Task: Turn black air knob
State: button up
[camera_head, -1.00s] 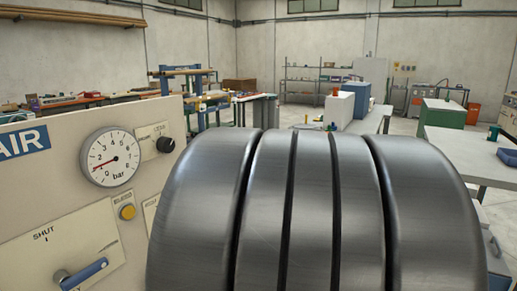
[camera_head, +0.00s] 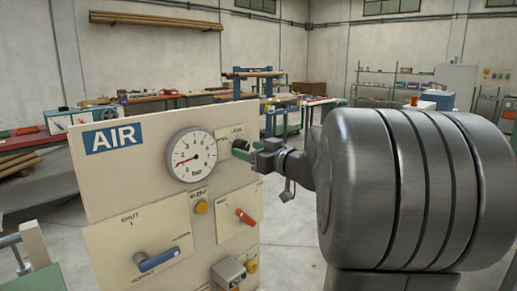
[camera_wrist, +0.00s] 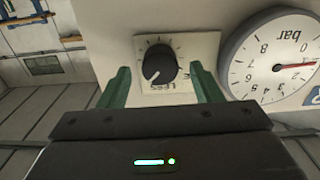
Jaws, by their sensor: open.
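The black air knob (camera_wrist: 158,64) sits on a pale label plate on the panel, with a white pointer line and a scale around it. My gripper (camera_wrist: 160,75) is open in the wrist view, one green finger on each side of the knob with gaps between. Whether the fingertips reach the knob's depth is hard to tell. In the head view my gripper (camera_head: 245,151) is at the label plate right of the gauge and hides most of the knob.
The beige AIR panel (camera_head: 115,190) carries a blue-handled SHUT lever (camera_head: 158,260), a yellow button (camera_head: 201,207), a red handle (camera_head: 246,217) and a grey box (camera_head: 229,272) below my gripper. Workbenches and shelves stand far behind.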

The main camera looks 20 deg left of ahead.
jog(key=shift+w+a, duration=0.15)
jog(key=shift+a, duration=0.3)
jog(key=shift+c, duration=0.2)
jog(key=c, duration=1)
jog(key=shift+o, duration=0.2)
jog(key=shift+m+b, duration=0.3)
jog(key=shift+b, duration=0.05)
